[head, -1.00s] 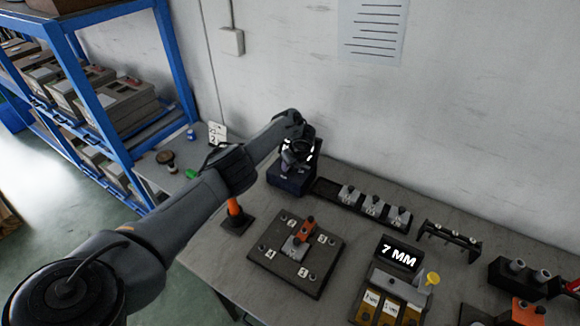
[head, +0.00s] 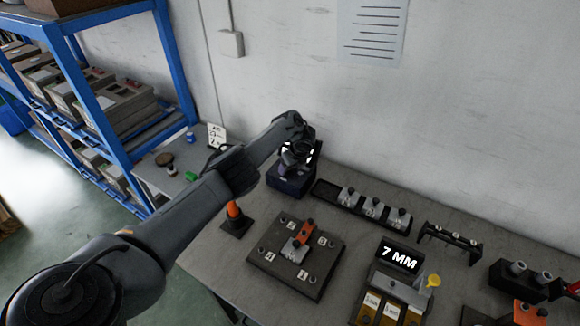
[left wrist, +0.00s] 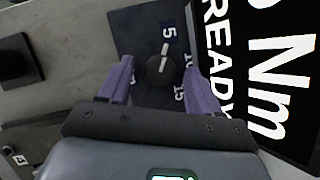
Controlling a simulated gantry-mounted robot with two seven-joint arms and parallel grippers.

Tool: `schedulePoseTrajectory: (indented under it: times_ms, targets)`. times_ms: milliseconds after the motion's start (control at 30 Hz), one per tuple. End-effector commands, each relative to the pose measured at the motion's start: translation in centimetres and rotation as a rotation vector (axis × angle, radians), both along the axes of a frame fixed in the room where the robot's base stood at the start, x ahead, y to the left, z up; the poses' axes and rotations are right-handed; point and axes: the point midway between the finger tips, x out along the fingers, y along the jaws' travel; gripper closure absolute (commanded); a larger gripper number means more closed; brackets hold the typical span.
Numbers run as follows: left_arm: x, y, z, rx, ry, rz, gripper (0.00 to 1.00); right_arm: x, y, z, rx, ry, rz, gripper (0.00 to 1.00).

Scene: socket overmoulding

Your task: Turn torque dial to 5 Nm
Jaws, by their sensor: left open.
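The torque dial (left wrist: 160,70) is a dark round knob with a white pointer line on a dark blue panel (left wrist: 131,32). The panel has the marks 5, 10 and 15. The pointer line points to the 5. A black display beside it (left wrist: 262,75) reads Nm and READY, with its digit cut off by the picture edge. My left gripper (left wrist: 157,63) is open, with one purple finger on each side of the dial and gaps to it. In the head view my left gripper (head: 298,150) hides most of the dark blue unit (head: 290,186). My right gripper is not seen.
A dark fixture plate (head: 270,262) with an orange-handled part and an orange-topped stand (head: 235,214) are in front of the unit. A black tray (head: 328,190) of grey blocks is to its right. A 7 MM display (head: 398,255) is further right. The wall is close behind.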

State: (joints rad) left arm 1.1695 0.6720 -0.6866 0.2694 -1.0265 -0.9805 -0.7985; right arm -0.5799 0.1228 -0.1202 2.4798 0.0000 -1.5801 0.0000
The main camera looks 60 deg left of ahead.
Motion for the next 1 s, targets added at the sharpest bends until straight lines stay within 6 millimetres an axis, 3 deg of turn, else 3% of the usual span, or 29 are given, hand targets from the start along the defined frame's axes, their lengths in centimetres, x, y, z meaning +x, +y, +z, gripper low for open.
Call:
schedulePoseTrajectory:
  times_ms: [233, 700, 1000]
  targets:
    - [0.1, -0.3, 1.0, 0.000, -0.002, -0.001, 0.37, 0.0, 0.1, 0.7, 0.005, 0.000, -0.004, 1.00]
    - [0.3, -3.1, 7.9, 0.001, -0.001, -0.003, 0.37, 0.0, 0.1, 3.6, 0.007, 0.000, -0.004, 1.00]
    - [0.3, -4.1, 9.9, 0.000, 0.000, -0.001, 0.37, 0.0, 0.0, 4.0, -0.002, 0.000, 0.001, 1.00]
